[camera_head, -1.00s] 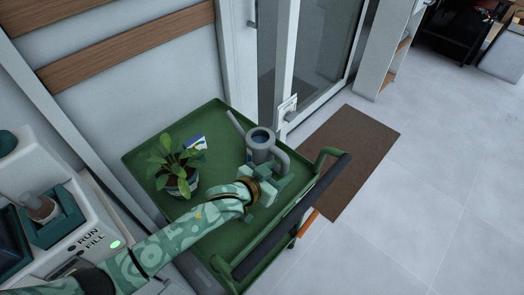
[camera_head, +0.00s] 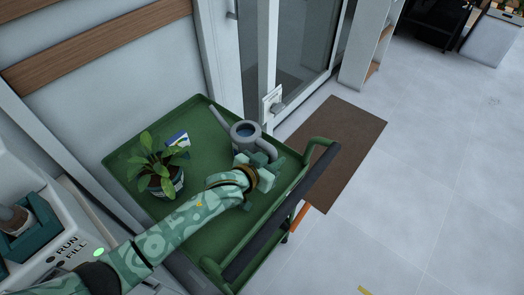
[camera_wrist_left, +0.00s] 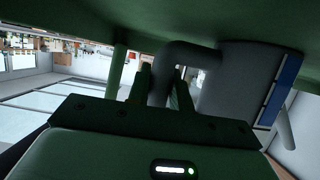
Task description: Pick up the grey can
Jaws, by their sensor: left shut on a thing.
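The grey can (camera_head: 247,136) is a watering can with a spout to the left and a looped handle to the right. It is upright over the green cart top (camera_head: 212,150); whether its base touches the top cannot be told. My left gripper (camera_head: 266,168) is at the handle side. In the left wrist view, where the scene appears upside down, the can's body (camera_wrist_left: 238,85) is right of the fingers. Its handle passes between the two fingers (camera_wrist_left: 163,88), which are shut on it. My right gripper is not in view.
A potted plant (camera_head: 160,165) and a blue and white card (camera_head: 178,140) share the cart top. The cart's push bar (camera_head: 285,205) runs close to my gripper. A glass door stands behind, and a brown mat (camera_head: 340,140) lies on the open floor.

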